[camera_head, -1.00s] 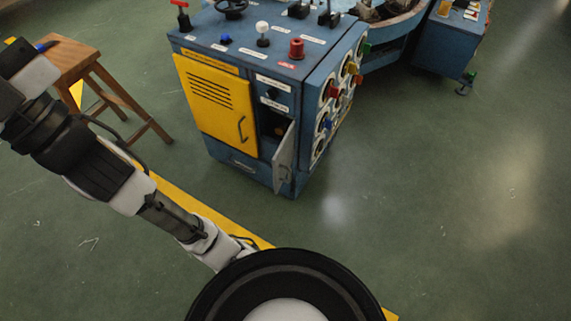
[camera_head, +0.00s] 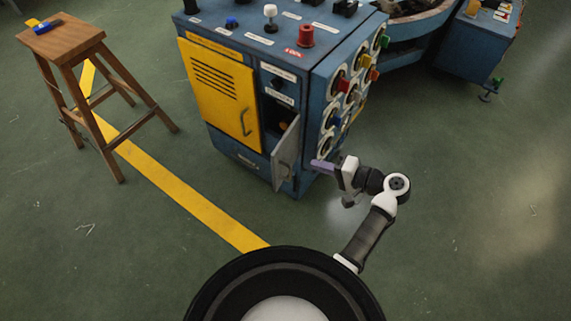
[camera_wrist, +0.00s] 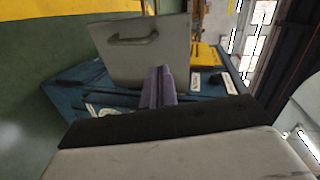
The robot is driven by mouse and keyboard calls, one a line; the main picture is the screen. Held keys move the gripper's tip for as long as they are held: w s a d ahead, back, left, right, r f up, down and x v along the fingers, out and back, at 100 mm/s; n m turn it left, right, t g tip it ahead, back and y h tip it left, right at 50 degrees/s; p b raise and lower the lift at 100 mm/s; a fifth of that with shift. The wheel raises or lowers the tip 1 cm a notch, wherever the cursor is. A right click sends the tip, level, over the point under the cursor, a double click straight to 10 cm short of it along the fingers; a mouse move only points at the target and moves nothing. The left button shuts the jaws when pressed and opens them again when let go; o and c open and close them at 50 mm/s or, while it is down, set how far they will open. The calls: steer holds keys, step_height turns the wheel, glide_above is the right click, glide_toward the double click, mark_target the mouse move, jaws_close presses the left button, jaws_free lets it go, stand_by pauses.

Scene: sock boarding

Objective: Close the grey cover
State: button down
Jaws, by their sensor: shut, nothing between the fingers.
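The grey cover (camera_head: 286,154) is a small hinged door on the front of the blue cabinet (camera_head: 229,144). It stands swung open, showing a dark compartment (camera_head: 279,110) beside the yellow door. In the wrist view the grey cover (camera_wrist: 143,62) appears as a flat panel with a bar handle (camera_wrist: 132,37). My gripper (camera_head: 316,166) is to the right of the cover, close to the cabinet's right corner. Its purple fingers (camera_wrist: 160,88) are shut and empty, pointing toward the cover's lower part. I cannot tell whether they touch it.
The yellow door (camera_head: 218,94) left of the compartment is closed. Coloured knobs (camera_head: 343,85) line the cabinet's right side, near my arm. The floor in front and at right is clear.

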steer(key=s+d+y, duration=0.3)
steer(key=s, duration=0.3)
steer(key=p, duration=0.2)
glide_toward(275, 161)
steer(key=shift+m, duration=0.3)
steer(key=x, duration=0.6)
steer(key=shift+w+a+f, duration=0.25)
steer(key=shift+a, duration=0.1)
steer(key=shift+t, duration=0.3)
